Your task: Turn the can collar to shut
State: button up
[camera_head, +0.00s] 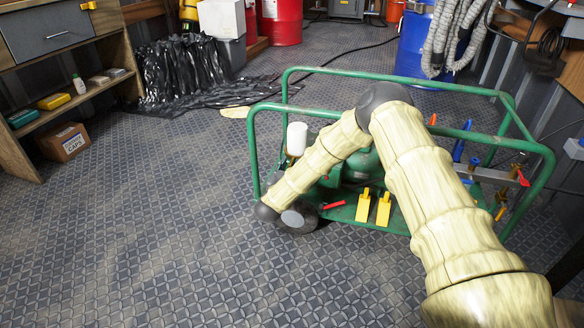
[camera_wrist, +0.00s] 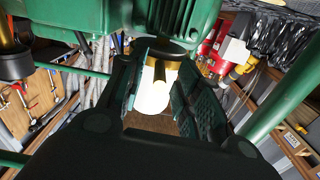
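In the wrist view a white can (camera_wrist: 153,96) with a gold-brass collar (camera_wrist: 163,61) shows between the two green-padded fingers of my gripper (camera_wrist: 168,75). A gold tab (camera_wrist: 157,72) sticks out from the collar over the white body. The fingers are spread, with a clear gap on the right side of the can; whether the left finger touches it I cannot tell. In the head view a white can-like cylinder (camera_head: 297,139) stands at the left of the green-framed rig, next to my forearm. My gripper is hidden in the head view.
Green frame rails (camera_head: 400,72) surround the rig, and green machine housing (camera_wrist: 75,15) is close in the wrist view. Yellow blocks (camera_head: 363,206) and a red lever (camera_head: 334,205) are on the rig's base. Open floor (camera_head: 150,230) lies to the left.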

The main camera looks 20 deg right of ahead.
aim_at(294, 159)
jog(key=shift+b+x, duration=0.5)
jog(key=shift+x, duration=1.1)
jog(key=shift+s, duration=0.1)
jog(key=shift+c, duration=0.4)
grip_shut()
